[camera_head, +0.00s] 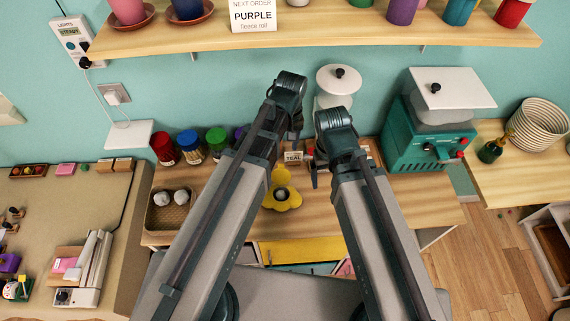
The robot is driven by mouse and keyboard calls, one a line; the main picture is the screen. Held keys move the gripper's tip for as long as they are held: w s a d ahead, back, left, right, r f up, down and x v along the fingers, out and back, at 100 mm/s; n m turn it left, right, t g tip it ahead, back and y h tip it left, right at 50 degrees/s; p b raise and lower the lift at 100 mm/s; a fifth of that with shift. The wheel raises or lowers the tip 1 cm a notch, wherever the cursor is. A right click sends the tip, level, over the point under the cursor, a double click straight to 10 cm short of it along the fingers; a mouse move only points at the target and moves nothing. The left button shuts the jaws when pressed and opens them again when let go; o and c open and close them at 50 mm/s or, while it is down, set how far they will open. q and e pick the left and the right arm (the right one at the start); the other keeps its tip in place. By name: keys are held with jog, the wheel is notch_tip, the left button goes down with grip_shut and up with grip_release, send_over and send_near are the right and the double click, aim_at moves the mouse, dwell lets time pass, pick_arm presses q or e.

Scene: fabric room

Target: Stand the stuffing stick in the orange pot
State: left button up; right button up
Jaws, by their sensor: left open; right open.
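I cannot make out the stuffing stick or an orange pot in the head view; my arms hide part of the bench. My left gripper (297,128) points down over the back of the wooden bench, left of the TEAL card (293,157). My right gripper (314,172) points down just right of that card. Both are open, small and partly covered by my own arm links. I see nothing held in either. On the upper shelf, a pink pot (128,10) and a dark blue pot (187,8) stand on reddish saucers.
A yellow flower-shaped dish (283,194) lies between my arms. Several coloured jars, one blue-lidded (189,146), stand left of them. A basket (170,212) holds pale balls. A teal machine (430,135) stands right. The upper shelf (330,38) overhangs the back. The bench right of my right arm is mostly clear.

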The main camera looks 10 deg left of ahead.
pick_arm(q)
jog(key=s+d+m, duration=0.1)
jog(key=s+m, duration=0.6)
jog(key=s, duration=0.3)
jog(key=shift+d, duration=0.3)
jog(key=shift+f, duration=0.1)
notch_tip(320, 180, down, 4)
jog(key=b, duration=0.4)
jog(key=shift+f+b, duration=0.2)
jog(key=shift+b, duration=0.1)
